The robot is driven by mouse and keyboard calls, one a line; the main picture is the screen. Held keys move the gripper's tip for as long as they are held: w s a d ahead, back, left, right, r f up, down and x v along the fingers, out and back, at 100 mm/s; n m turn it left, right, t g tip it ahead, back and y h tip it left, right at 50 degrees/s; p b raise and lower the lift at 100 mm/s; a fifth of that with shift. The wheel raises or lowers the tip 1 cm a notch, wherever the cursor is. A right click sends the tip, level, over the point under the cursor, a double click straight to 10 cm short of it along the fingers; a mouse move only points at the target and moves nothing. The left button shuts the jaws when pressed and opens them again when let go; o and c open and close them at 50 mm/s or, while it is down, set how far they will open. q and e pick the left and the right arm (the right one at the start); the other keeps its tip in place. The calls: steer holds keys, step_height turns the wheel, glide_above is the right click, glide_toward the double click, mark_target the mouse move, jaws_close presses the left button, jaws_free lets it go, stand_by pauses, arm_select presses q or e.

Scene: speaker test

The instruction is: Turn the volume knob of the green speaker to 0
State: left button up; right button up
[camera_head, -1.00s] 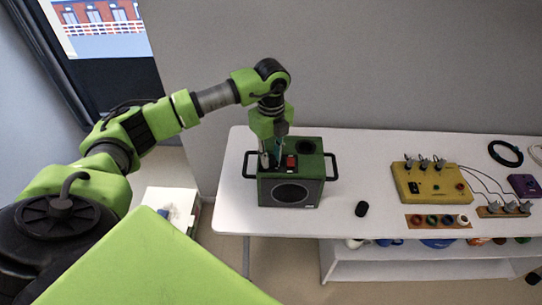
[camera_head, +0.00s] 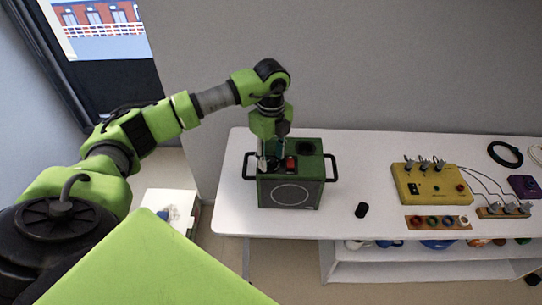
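The green speaker (camera_head: 291,191) stands upright near the left end of the white table, with a round grille on its front and a black handle on each side. A red part (camera_head: 291,164) and a dark round part (camera_head: 306,148) show on its top. My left gripper (camera_head: 271,160) points down at the left part of the speaker's top, with its fingers at or just above it. The volume knob cannot be made out; the gripper may hide it. Whether the fingers hold anything is too small to tell. My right gripper is not in view.
A small black cylinder (camera_head: 361,210) lies on the white table (camera_head: 350,165) right of the speaker. Farther right are a yellow box (camera_head: 428,188) with wires, a brown strip (camera_head: 438,222) with round parts, a purple box (camera_head: 523,187) and a black cable ring (camera_head: 505,154). A wall stands behind.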

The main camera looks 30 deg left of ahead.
mark_target(271, 160)
arm_select(q)
step_height(271, 160, up, 12)
stand_by(0.6)
stand_by(0.5)
